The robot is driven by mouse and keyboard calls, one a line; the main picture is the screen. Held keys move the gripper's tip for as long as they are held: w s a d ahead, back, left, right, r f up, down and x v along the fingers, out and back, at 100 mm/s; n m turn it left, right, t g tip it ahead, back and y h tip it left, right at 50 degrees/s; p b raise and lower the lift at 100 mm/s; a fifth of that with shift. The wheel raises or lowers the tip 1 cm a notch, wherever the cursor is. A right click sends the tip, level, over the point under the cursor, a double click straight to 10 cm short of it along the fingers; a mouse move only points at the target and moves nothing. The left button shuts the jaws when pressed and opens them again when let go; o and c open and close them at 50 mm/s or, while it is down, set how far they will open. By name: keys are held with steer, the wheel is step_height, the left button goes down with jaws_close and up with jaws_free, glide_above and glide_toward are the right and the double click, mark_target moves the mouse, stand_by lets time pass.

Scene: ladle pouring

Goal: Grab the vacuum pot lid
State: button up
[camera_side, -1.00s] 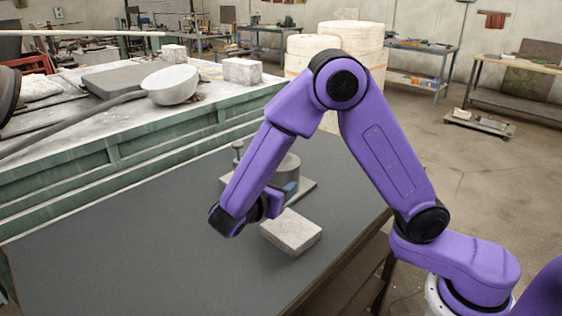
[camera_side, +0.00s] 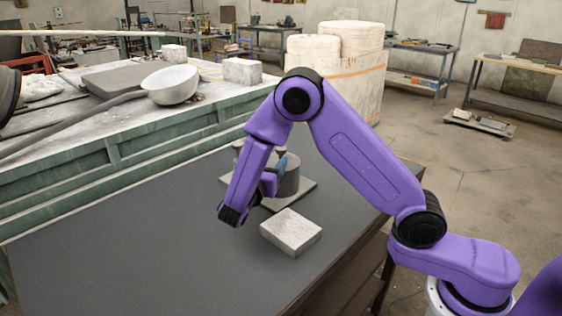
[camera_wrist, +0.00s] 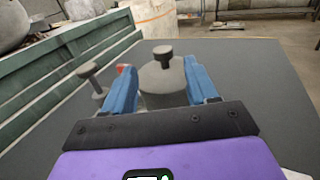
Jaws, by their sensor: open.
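The vacuum pot (camera_side: 287,180) is a grey cylinder on a flat plate (camera_side: 303,191), partly hidden behind my arm in the side view. My gripper (camera_wrist: 160,70) has blue fingers, open, that appear one on each side of the lid and knob. Whether they touch the lid, I cannot tell. In the side view my gripper (camera_side: 280,164) is close to the pot's top.
A post with a flat top (camera_wrist: 88,71) stands left of the pot. A pale block (camera_side: 291,232) lies on the dark table (camera_side: 130,250) in front of the pot. A green-sided bench (camera_side: 150,150) with a ladle (camera_side: 171,86) runs along the left. The table's front left is clear.

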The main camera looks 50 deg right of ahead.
mark_target(281, 156)
steer(key=shift+x, duration=3.95)
steer(key=shift+s+d+r, duration=0.1)
steer(key=shift+s+r, duration=0.05)
jaws_close()
